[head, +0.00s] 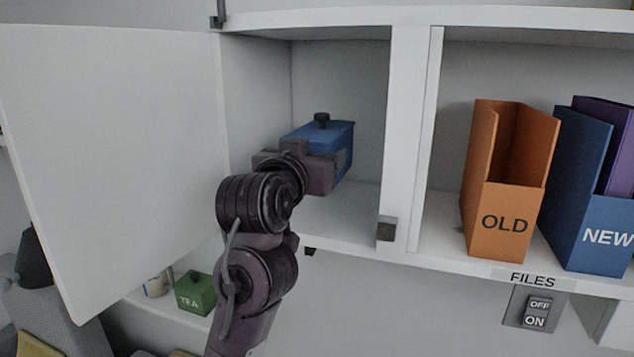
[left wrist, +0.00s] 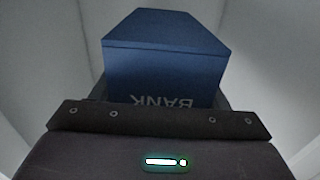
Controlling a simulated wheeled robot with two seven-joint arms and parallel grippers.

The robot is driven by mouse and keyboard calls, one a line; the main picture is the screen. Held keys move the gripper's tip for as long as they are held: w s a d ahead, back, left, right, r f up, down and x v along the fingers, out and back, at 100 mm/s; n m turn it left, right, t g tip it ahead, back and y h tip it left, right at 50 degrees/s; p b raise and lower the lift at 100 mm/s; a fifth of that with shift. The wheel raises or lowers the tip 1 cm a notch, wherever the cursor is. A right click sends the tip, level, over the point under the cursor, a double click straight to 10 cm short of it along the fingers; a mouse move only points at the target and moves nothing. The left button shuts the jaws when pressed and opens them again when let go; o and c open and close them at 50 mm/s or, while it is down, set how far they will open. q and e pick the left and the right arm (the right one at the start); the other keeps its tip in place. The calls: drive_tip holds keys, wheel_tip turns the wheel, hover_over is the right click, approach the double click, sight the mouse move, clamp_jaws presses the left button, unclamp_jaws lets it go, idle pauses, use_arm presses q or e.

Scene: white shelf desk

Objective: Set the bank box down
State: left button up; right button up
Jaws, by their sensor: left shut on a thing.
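The bank box (head: 338,132) is a blue box with a dark knob on its lid. It is inside the open cupboard compartment (head: 350,203), and a gap to the compartment floor seems to show below it in the head view. The left wrist view shows the blue box (left wrist: 165,70) with the word BANK upside down. My left gripper (head: 328,170) reaches into the compartment and is shut on the box. The wrist and gripper hide the lower front of the box. My right gripper is not in view.
An open white door (head: 115,150) stands at the left of the compartment. A divider (head: 403,130) separates it from the shelf with an orange OLD file (head: 505,220) and a blue NEW file (head: 590,220). A green TEA box (head: 194,293) sits on the lower shelf.

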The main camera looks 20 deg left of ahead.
use_arm(q)
drive_tip(key=shift+s+f, duration=0.1)
drive_tip(key=shift+f, duration=0.4)
drive_tip(key=f, duration=0.1)
drive_tip(key=w+f, duration=0.1)
drive_tip(key=f+p, duration=0.1)
drive_tip(key=shift+w+f, duration=0.3)
drive_tip(key=shift+f, duration=0.1)
drive_tip(key=shift+s+f, duration=0.2)
drive_tip(key=shift+f, duration=0.1)
drive_tip(key=shift+s, duration=0.3)
drive_tip(key=shift+w+f, duration=0.25)
drive_tip(key=shift+f, duration=0.1)
drive_tip(key=o, duration=1.1)
drive_tip(key=shift+s+r, duration=0.1)
drive_tip(key=shift+s, duration=0.05)
